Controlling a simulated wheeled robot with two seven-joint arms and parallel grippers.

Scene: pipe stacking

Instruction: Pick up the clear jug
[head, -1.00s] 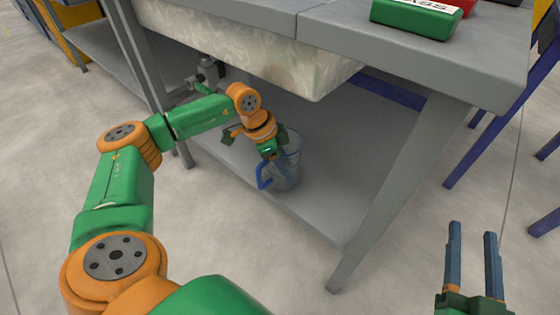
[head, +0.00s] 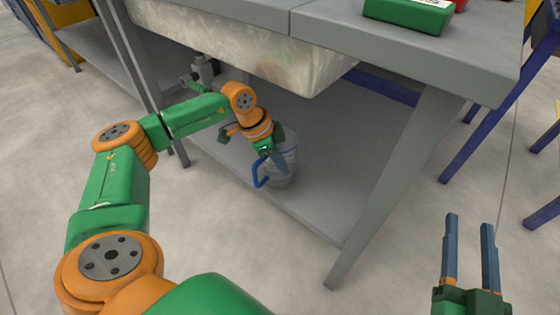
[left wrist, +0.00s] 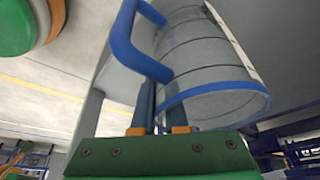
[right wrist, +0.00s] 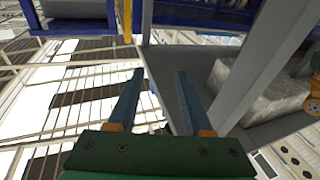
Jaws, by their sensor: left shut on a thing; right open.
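The clear jug (head: 282,165) has a blue handle and a blue rim and is on the lower shelf under the workbench, near its front edge. It also shows in the left wrist view (left wrist: 205,55), close in front of the fingers. My left gripper (head: 269,165) is shut on the jug's blue handle (left wrist: 122,35), with its fingertips at the handle's lower part in the wrist view (left wrist: 155,85). Whether the jug touches the shelf is hard to tell. My right gripper (head: 468,225) is open and empty, out in front of the bench; its two fingers also show in the right wrist view (right wrist: 155,80).
The grey lower shelf (head: 340,175) is mostly bare around the jug. A sink basin (head: 240,50) hangs close above the left arm. A bench leg (head: 390,190) stands right of the jug. A green box (head: 408,14) lies on the bench top. The floor at front is clear.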

